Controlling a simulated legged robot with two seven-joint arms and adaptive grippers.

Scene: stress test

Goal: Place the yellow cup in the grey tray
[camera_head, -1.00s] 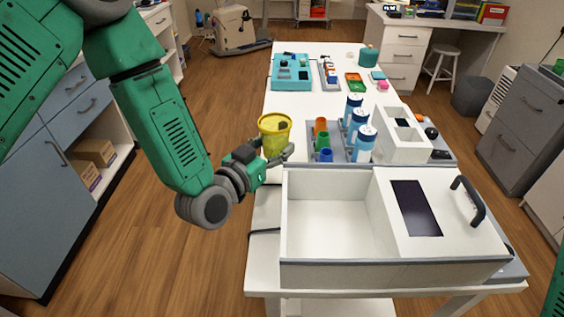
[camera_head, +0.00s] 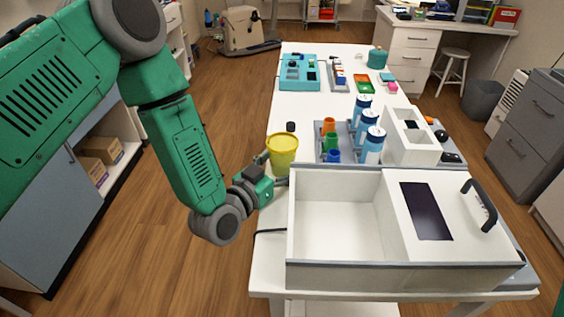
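The yellow cup (camera_head: 284,153) is upright at the left edge of the white table. My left gripper (camera_head: 273,170) has its fingers around the lower part of the cup, one at its left and one at its near side. It looks shut on the cup, though the contact is partly hidden. I cannot tell whether the cup's base touches the table. The grey tray (camera_head: 349,157) is to the right of the cup. It holds an orange cup (camera_head: 328,126), a green cup (camera_head: 331,142), a blue cup (camera_head: 333,156) and blue-and-white bottles (camera_head: 373,146). My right gripper is out of view.
A large white box (camera_head: 340,262) with an open compartment and a handled lid stands at the near end. A white holder (camera_head: 409,150) is right of the tray. A small black object (camera_head: 291,127) is behind the cup. A teal case (camera_head: 299,84) is farther back.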

